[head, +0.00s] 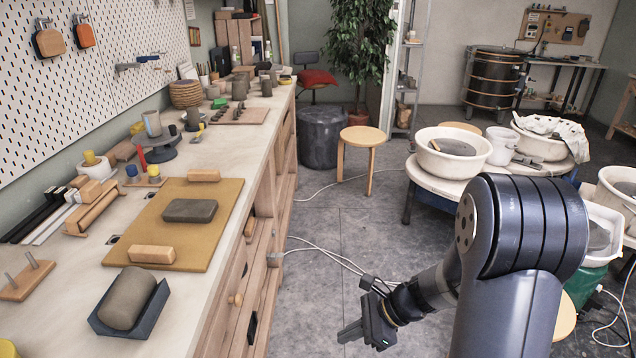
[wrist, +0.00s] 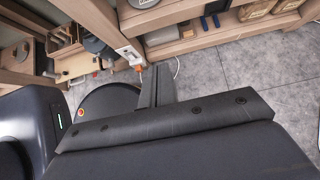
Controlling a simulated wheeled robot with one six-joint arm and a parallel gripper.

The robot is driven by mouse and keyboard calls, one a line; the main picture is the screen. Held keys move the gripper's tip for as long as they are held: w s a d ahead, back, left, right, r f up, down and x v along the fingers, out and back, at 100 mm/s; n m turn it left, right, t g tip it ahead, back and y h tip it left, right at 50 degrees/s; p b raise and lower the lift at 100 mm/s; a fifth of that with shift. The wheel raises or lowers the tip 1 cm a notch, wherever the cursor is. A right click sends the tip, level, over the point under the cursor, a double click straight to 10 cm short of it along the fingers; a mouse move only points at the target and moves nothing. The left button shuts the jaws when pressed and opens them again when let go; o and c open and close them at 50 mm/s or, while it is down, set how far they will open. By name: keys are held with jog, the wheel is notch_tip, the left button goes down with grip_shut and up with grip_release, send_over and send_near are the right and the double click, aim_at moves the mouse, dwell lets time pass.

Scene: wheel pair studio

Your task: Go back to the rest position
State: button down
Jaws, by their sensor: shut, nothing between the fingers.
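My gripper (head: 352,332) shows low in the middle of the head view, at the end of my dark arm, over the grey floor. Its fingers are together with nothing between them. It is to the right of the workbench and apart from it. In the wrist view the shut fingers (wrist: 156,88) point up the picture, with the floor and lower wooden shelves beyond them. My arm hides part of the floor and of the right side in the head view.
The long workbench (head: 226,142) on the left holds a tan board (head: 168,220), a grey block (head: 190,210) and a clay lump in a dark tray (head: 100,325). Pottery wheels with white basins (head: 451,153) stand right. A wooden stool (head: 363,136) stands ahead. White cables (head: 318,250) cross the floor.

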jog(key=p+v, duration=0.1)
jog(key=v, duration=0.8)
jog(key=shift+d+f, duration=0.2)
jog(key=shift+d, duration=0.15)
